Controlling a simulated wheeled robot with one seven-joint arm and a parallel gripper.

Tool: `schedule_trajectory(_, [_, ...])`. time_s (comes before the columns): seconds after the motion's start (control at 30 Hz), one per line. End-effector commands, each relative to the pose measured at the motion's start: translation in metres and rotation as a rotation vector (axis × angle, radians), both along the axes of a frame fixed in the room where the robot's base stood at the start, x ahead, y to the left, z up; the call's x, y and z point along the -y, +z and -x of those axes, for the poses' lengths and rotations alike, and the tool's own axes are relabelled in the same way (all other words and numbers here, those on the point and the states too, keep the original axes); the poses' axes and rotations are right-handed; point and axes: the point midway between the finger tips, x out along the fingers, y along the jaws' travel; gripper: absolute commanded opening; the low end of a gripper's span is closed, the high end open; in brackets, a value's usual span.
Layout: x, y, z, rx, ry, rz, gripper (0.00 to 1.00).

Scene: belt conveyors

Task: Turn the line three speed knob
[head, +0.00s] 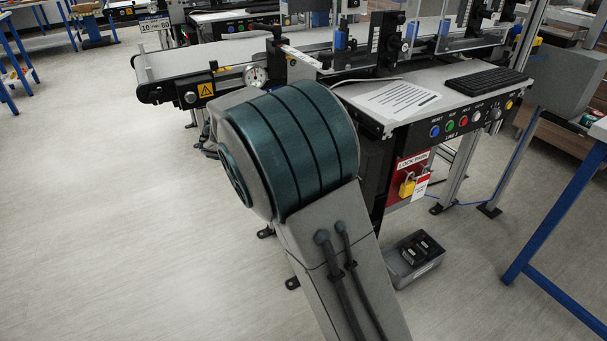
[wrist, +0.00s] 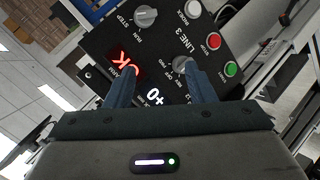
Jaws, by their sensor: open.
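A black control panel marked LINE 3 (wrist: 150,52) fills the middle of the wrist view, tilted. A grey knob (wrist: 180,62) sits beside the right finger, which partly covers it; its small labels are hard to read. Another grey knob (wrist: 145,17), labelled RUN and STEP, is farther up the panel. My gripper (wrist: 157,68) is open, its two blue fingers pointing at the panel with nothing held between them. The gap to the panel is hard to judge. In the head view my arm hides the gripper.
The panel also has a white button (wrist: 194,8), a red button (wrist: 214,40), a green button (wrist: 231,69) and a red lit display (wrist: 124,68). In the head view a conveyor (head: 190,62), another button panel (head: 465,125) and a blue frame (head: 555,220) stand around. Floor at left is clear.

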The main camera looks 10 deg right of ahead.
Motion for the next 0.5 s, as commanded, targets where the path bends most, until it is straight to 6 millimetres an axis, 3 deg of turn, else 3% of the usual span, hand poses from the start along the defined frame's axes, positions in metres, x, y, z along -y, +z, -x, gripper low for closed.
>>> schedule_trajectory(0.03, [-0.018,-0.028,-0.014,0.051,0.017,0.073,0.49])
schedule_trajectory(0.1, [-0.039,-0.039,-0.031,0.141,0.034,0.165,0.49])
schedule_trajectory(0.3, [-0.091,-0.056,-0.059,0.356,0.094,0.337,0.49])
schedule_trajectory(0.5, [-0.109,-0.057,-0.067,0.442,0.121,0.392,0.49])
